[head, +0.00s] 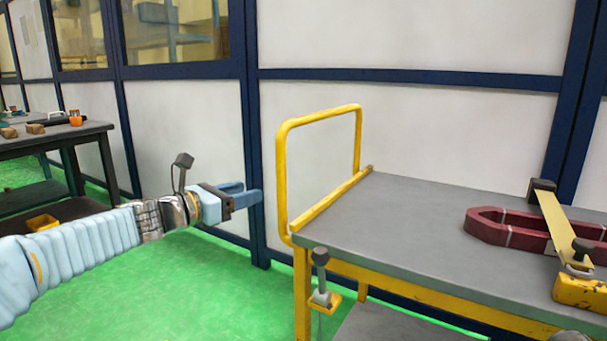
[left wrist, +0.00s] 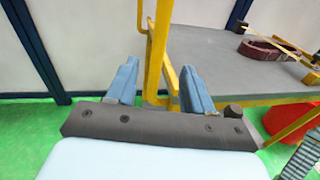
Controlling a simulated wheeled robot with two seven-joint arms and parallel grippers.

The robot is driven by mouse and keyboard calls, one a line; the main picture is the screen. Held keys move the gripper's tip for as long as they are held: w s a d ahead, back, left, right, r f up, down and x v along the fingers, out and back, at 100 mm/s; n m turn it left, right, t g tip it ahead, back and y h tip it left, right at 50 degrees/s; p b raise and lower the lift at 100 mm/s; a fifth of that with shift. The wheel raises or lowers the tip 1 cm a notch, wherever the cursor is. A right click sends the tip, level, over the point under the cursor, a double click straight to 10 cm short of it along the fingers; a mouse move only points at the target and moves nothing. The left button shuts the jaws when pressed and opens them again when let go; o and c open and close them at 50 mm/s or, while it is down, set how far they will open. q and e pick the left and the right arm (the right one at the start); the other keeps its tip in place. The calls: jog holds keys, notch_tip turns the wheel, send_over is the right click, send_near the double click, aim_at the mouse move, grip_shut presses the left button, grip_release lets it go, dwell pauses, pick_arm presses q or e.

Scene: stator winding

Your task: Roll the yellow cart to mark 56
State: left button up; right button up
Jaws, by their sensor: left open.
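The yellow cart has a grey top (head: 400,225) and a yellow tube handle (head: 282,180) rising at its left end. My left gripper (head: 256,192) is open, with its blue fingers pointing right at the handle's near post. In the head view a small gap shows between the fingertips and the post. In the left wrist view the handle post (left wrist: 156,62) appears between the two open fingers (left wrist: 158,85), just beyond their tips. No mark with the number 56 is visible.
A dark red U-shaped piece (head: 490,229) and a yellow clamp (head: 562,228) are on the cart top. A dark workbench (head: 60,134) stands at the left. A white panel wall with blue posts (head: 252,130) runs behind. Green floor (head: 190,285) is clear left of the cart.

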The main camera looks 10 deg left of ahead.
pick_arm(q)
jog(key=w+d+r+p, duration=0.2)
jog(key=w+d, duration=0.5)
jog(key=w, duration=0.4)
jog(key=shift+w+r+t, duration=0.3)
jog(key=shift+w+r, duration=0.05)
jog(key=shift+w, duration=0.05)
jog(key=shift+c, duration=0.5)
grip_shut()
